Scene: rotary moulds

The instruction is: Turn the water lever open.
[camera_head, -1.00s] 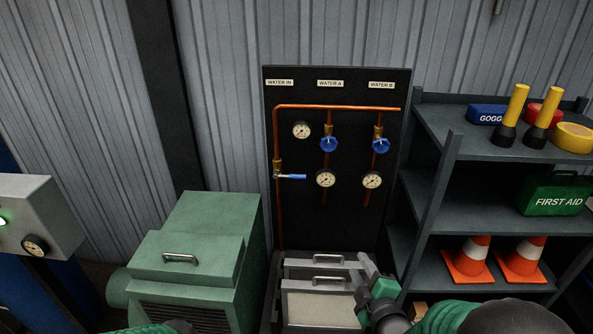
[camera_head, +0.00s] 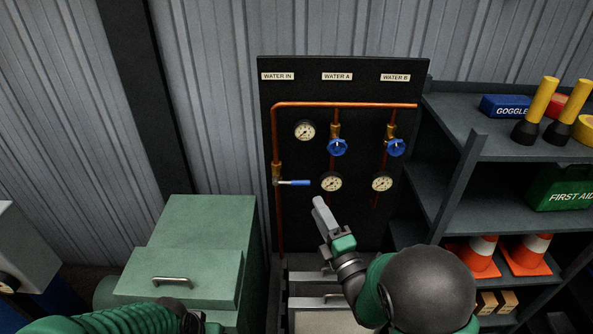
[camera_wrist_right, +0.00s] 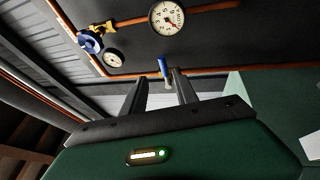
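The water lever (camera_head: 295,183) has a blue handle lying level, pointing right from the copper pipe under the "WATER IN" label. My right gripper (camera_head: 319,204) is raised in front of the black panel, below and right of the lever. In the right wrist view its two fingers (camera_wrist_right: 160,92) are apart with nothing between them. The blue handle (camera_wrist_right: 164,67) shows just beyond the fingertips, in line with the gap, with no visible contact. My left arm is at the bottom left; its gripper's fingers are cut off by the frame edge.
The black panel (camera_head: 350,222) also carries gauges and two blue round valves (camera_head: 337,147) (camera_head: 396,147). A green machine (camera_head: 205,235) stands left of it. A dark shelf (camera_head: 440,215) with cones and a first aid box stands close on the right. Grey handled boxes sit below.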

